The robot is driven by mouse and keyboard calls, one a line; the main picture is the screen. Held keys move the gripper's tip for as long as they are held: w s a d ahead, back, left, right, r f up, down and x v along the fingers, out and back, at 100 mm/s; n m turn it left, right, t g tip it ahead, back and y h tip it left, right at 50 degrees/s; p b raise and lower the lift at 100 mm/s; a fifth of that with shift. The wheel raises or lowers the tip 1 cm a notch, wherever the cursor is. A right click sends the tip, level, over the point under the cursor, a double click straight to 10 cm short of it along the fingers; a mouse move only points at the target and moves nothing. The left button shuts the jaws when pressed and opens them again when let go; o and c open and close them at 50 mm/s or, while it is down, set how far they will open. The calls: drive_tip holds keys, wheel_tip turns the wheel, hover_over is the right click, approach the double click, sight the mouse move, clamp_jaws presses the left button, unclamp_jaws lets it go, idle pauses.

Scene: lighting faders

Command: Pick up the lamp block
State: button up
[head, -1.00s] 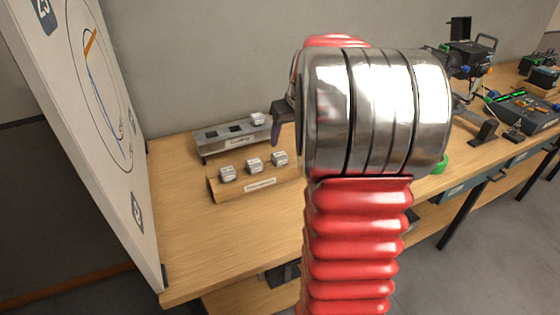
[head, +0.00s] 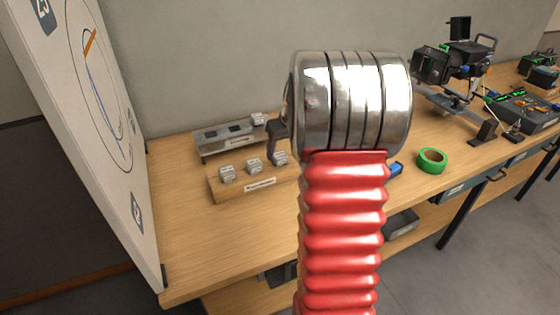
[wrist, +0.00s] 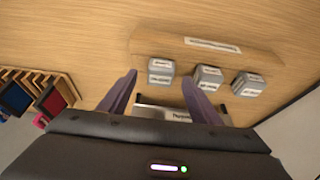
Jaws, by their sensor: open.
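Three small pale grey blocks with white labels stand on a wooden holder (head: 225,192): left (head: 227,173), middle (head: 253,166) and right (head: 280,158). The labels are too small to read, so I cannot tell which is the lamp block. My gripper (head: 272,152) is mostly hidden behind my arm in the head view, close to the right block. In the wrist view my gripper (wrist: 160,78) is open and empty, with the same end block (wrist: 160,66) between its fingertips in the picture. I cannot tell whether they touch.
A grey rack (head: 205,153) behind the holder has two dark slots and one block (head: 258,119) at its right. A white board (head: 105,170) stands at the left. Green tape (head: 432,160) and equipment (head: 460,65) lie to the right. The table's front left is clear.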

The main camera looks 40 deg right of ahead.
sight(280, 155)
drive_tip(key=x, duration=0.4)
drive_tip(key=shift+w, duration=0.1)
idle(0.4)
drive_tip(key=c, duration=1)
wheel_tip(280, 155, up, 10)
idle(0.3)
idle(0.4)
